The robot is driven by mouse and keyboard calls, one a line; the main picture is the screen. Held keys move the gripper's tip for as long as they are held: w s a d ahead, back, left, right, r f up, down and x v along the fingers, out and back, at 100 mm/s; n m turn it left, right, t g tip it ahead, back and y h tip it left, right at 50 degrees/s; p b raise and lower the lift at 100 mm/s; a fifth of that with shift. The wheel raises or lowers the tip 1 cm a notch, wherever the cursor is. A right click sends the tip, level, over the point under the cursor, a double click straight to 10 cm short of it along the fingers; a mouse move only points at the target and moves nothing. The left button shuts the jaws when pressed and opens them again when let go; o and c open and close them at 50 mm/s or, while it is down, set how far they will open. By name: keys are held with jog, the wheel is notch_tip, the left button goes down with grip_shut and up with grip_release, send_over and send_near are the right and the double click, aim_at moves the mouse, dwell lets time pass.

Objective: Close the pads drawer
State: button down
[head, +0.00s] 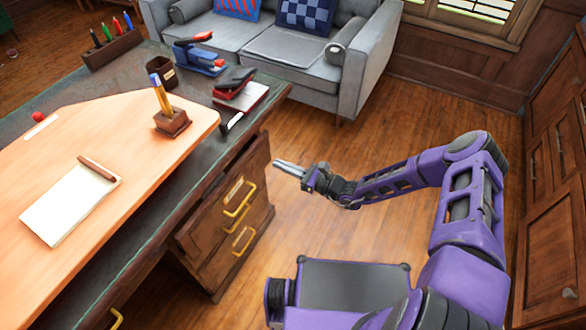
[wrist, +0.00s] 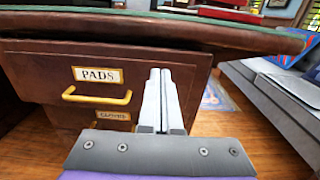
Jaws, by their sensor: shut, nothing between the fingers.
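The pads drawer (wrist: 40,75) has a dark wood front with a "PADS" label (wrist: 98,75) and a brass handle (wrist: 97,96). In the head view it is the upper drawer (head: 225,200) under the desk's edge. Its front appears to stand out beyond the lower drawer, so it looks partly open. Its inside is hidden. My gripper (head: 280,168) is shut and empty, to the right of the drawer's far end in the head view. In the wrist view its fingers (wrist: 160,72) overlap the right part of the drawer front, right of the handle; I cannot tell whether they touch.
A lower drawer (head: 226,262) with a brass handle is below; its label (wrist: 113,115) is partly hidden. The green-edged desk top (wrist: 215,32) overhangs the drawers. A grey sofa (head: 353,75) stands behind, and cabinets (head: 550,220) are at right. Open floor (head: 330,225) lies before the drawers.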

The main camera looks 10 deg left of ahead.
aim_at(252, 151)
jog(key=x, duration=0.7)
jog(key=shift+w+a, duration=0.1)
jog(key=shift+a, duration=0.15)
jog(key=shift+w+a+b, duration=0.2)
jog(key=shift+a+b, duration=0.1)
jog(key=shift+a, duration=0.1)
jog(key=b+x, duration=0.1)
jog(key=x, duration=0.3)
jog(key=shift+a, duration=0.1)
jog(key=shift+r, duration=0.25)
jog(key=shift+w, duration=0.1)
